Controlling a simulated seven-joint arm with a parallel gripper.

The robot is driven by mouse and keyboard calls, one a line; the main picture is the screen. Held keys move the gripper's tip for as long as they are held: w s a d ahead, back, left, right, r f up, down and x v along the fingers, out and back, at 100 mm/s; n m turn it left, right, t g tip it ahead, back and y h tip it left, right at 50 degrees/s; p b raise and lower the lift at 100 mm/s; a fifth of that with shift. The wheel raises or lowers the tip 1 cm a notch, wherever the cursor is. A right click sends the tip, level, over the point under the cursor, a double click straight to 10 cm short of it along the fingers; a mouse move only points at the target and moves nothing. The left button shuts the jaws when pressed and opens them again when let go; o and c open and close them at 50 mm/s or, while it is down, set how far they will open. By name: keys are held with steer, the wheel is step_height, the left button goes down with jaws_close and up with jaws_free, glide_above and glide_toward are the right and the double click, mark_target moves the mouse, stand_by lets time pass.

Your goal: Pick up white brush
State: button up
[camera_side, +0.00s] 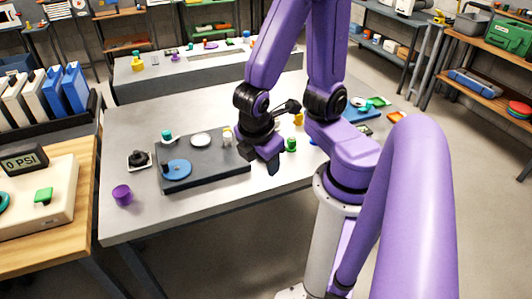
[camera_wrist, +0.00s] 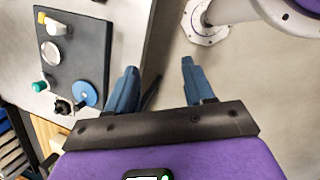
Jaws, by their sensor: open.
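A white round disc (camera_side: 201,139), which looks like the white brush, lies flat on the dark grey board (camera_side: 205,172) in the side view. In the wrist view it shows at the upper left (camera_wrist: 50,50). A small white piece with a yellow part (camera_side: 227,137) stands near it at the board's right end; I cannot tell whether that is a brush. My gripper (camera_wrist: 159,72) is open and empty, its two blue-grey fingers apart. In the side view my gripper (camera_side: 273,164) hangs to the right of the board, near the table's front edge, apart from the disc.
A blue disc (camera_side: 177,169) lies at the board's front left. A teal knob (camera_side: 167,135), a black fixture (camera_side: 138,158) and a purple cup (camera_side: 122,194) are at the left. A green piece (camera_side: 291,144) stands right of my gripper. The table's front strip (camera_side: 160,222) is clear.

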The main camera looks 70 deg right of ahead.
steer(key=shift+w+d+f+n+t+h, duration=0.65)
steer(key=shift+w+d+f+n+h, duration=0.8)
steer(key=shift+d+f, duration=2.1)
steer(key=shift+w+d+f+n+t+h, duration=0.6)
steer(key=shift+w+d+f+n+h, duration=1.35)
steer(key=shift+d, duration=2.75)
steer(key=shift+w+d+f+n+t+h, duration=0.65)
steer(key=shift+w+d+f+h, duration=0.6)
steer(key=shift+d+f, duration=2.55)
steer(key=shift+d+r, duration=0.35)
steer(key=shift+r, duration=0.05)
jaws_close()
